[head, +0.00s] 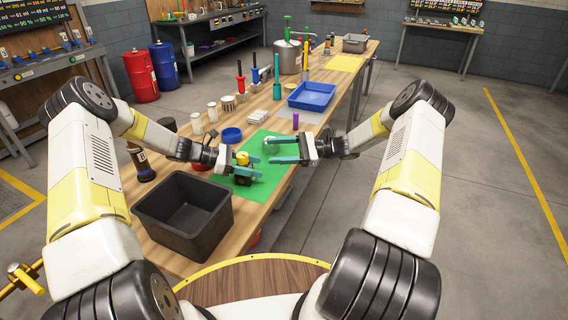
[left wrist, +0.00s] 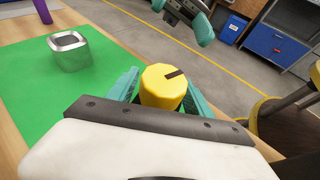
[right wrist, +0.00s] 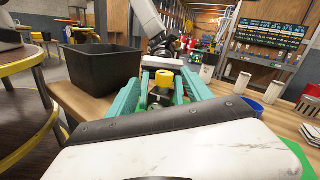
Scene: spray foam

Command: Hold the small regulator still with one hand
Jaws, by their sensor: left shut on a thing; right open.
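The small regulator has a round yellow knob (head: 242,158) with a dark mark on top and a dark body below it. My left gripper (head: 246,168) is shut on the regulator over the green mat (head: 262,186). In the left wrist view the yellow knob (left wrist: 160,90) stands between the teal fingers, which hide the body. My right gripper (head: 282,150) is open and empty to the right, its fingers pointing at the regulator. In the right wrist view the yellow knob (right wrist: 164,76) shows beyond and between the open fingers (right wrist: 160,92).
A silver square-sided piece (left wrist: 68,52) sits on the mat, near my right fingertips. A black bin (head: 184,212) stands at the bench's near left. A blue round lid (head: 231,135), a purple cylinder (head: 295,121) and a blue tray (head: 311,97) lie farther back.

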